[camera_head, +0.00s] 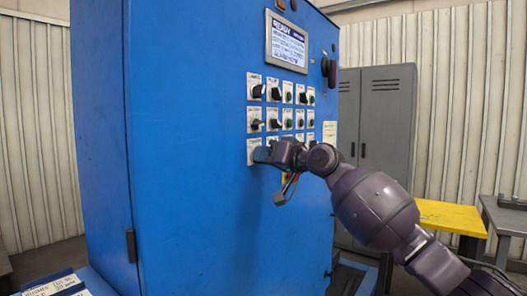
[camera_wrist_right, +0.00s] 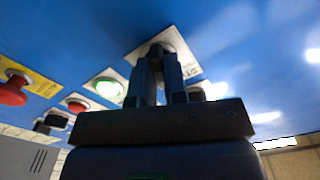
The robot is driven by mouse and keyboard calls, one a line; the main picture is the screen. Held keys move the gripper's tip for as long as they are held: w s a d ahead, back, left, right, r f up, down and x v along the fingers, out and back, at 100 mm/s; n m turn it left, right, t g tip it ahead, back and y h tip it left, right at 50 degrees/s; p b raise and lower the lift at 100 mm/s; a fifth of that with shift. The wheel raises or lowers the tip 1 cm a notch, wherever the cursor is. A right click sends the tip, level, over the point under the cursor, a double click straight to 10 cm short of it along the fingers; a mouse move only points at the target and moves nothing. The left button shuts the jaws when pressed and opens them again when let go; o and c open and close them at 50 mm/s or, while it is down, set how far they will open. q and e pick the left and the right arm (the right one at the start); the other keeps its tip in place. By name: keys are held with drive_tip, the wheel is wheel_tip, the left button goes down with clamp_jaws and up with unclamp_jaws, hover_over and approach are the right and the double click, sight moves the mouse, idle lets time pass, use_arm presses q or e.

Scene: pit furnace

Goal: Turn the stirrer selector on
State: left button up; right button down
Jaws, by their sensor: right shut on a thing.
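A dark selector knob (camera_wrist_right: 157,49) sits on a white label plate (camera_wrist_right: 182,62), at the top middle of the right wrist view. The visible part of the label begins with what looks like "ST". My right gripper (camera_wrist_right: 158,80) is shut on this knob, its two fingers on either side of it. In the head view my right gripper (camera_head: 266,154) is at the left end of the panel's bottom row and hides most of that knob. The exact angle of the knob is hard to tell. My left gripper is not in view.
The blue cabinet (camera_head: 190,200) carries rows of knobs and buttons under a lit screen (camera_head: 287,42) reading READY. Beside the held knob are a lit green button (camera_wrist_right: 108,88) and a red mushroom button (camera_wrist_right: 12,90). A yellow table (camera_head: 450,216) and grey locker (camera_head: 388,120) stand right.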

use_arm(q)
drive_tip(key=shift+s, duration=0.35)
use_arm(e)
drive_tip(key=shift+r+m, duration=0.1)
drive_tip(key=shift+m, duration=0.5)
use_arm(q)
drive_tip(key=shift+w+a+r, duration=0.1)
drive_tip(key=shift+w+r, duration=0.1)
use_arm(e)
drive_tip(key=c, duration=1.2)
unclamp_jaws()
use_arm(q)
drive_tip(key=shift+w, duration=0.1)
use_arm(e)
drive_tip(key=shift+o, duration=0.2)
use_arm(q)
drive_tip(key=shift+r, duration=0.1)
